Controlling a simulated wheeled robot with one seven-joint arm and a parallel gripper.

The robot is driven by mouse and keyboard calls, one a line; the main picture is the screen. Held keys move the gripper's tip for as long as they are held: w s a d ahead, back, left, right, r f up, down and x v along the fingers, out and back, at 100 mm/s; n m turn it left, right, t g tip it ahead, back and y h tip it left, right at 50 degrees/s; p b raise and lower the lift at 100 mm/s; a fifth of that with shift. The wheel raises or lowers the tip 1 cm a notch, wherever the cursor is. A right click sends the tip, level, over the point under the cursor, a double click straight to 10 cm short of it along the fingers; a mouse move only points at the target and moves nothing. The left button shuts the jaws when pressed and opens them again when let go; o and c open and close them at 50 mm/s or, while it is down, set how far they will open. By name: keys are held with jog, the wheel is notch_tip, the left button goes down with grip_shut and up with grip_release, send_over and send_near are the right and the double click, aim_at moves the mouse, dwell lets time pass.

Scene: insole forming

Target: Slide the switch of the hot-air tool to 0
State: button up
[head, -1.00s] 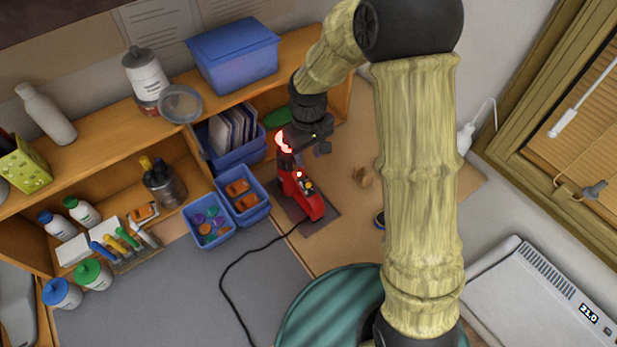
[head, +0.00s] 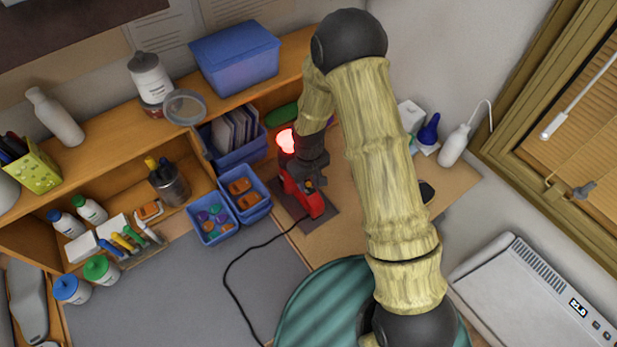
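The red hot-air tool (head: 313,204) stands on a dark mat (head: 322,217) on the wooden desk, with a glowing red-white top (head: 287,140) and a black cord running to the front left. My gripper (head: 311,184) is at the tool, low over its body. The dark wrist covers the middle of the tool, so the switch is hidden. The fingers are too small and too covered to show whether they are open or shut, or whether they touch the tool.
Blue bins (head: 243,192) with small parts stand close left of the tool. A wooden shelf (head: 107,183) with bottles is farther left. A white bottle (head: 454,146) and a blue-topped item (head: 429,130) stand at the back right. A teal round seat (head: 300,308) is in front.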

grip_shut()
jog(key=shift+w+a+r+b, duration=0.15)
jog(key=shift+w+a+r, duration=0.15)
jog(key=shift+w, duration=0.1)
jog(key=shift+w+a+r+b, duration=0.15)
jog(key=shift+w+a, duration=0.1)
jog(key=shift+w, duration=0.15)
grip_release()
notch_tip(320, 180, up, 18)
jog(key=b, duration=0.5)
jog(key=shift+f, duration=0.25)
jog(key=shift+s+d, duration=0.1)
